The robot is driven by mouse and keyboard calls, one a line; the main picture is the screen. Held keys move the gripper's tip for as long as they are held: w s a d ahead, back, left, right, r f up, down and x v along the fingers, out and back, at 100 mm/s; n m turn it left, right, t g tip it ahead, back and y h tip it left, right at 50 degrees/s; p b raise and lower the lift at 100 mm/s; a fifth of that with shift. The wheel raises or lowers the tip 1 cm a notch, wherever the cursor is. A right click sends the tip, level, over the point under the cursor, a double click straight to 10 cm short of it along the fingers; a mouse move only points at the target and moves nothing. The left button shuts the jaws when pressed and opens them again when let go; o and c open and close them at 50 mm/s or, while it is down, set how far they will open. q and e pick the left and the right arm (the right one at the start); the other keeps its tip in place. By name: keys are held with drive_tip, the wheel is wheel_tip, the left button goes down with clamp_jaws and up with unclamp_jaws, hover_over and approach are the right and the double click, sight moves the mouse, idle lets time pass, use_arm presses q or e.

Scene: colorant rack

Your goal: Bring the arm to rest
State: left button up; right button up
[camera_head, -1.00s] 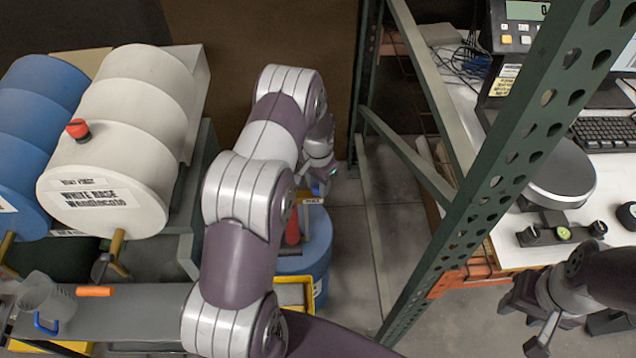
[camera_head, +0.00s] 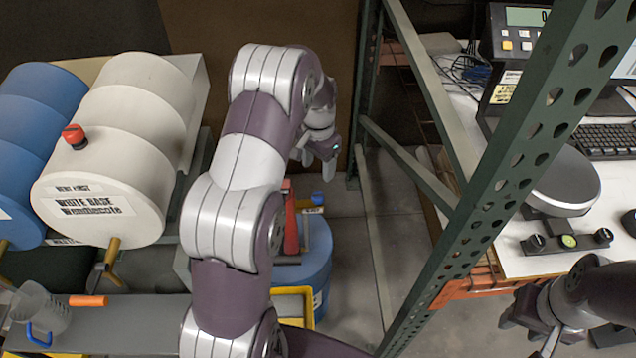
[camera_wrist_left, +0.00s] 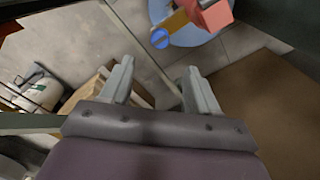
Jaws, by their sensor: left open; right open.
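My left arm comes up from the bottom of the head view and bends over near the rack post. My left gripper (camera_head: 318,160) is in the air above and behind the blue drum with the red-handled tool. In the left wrist view its two fingers (camera_wrist_left: 155,88) are spread apart with nothing between them. My right gripper (camera_head: 530,325) is at the lower right in the head view, beside the white bench. Its fingers are apart and I see nothing in them.
A green rack post (camera_head: 510,170) stands between my arms. A white drum (camera_head: 110,150) and a blue drum (camera_head: 40,110) lie at the left. A low blue drum (camera_head: 305,262) stands under my left arm. A clear jug (camera_head: 40,305) is at the lower left. A scale (camera_head: 565,185) sits on the bench (camera_head: 525,250).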

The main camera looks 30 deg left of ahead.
use_arm(q)
drive_tip(key=shift+r, duration=0.95)
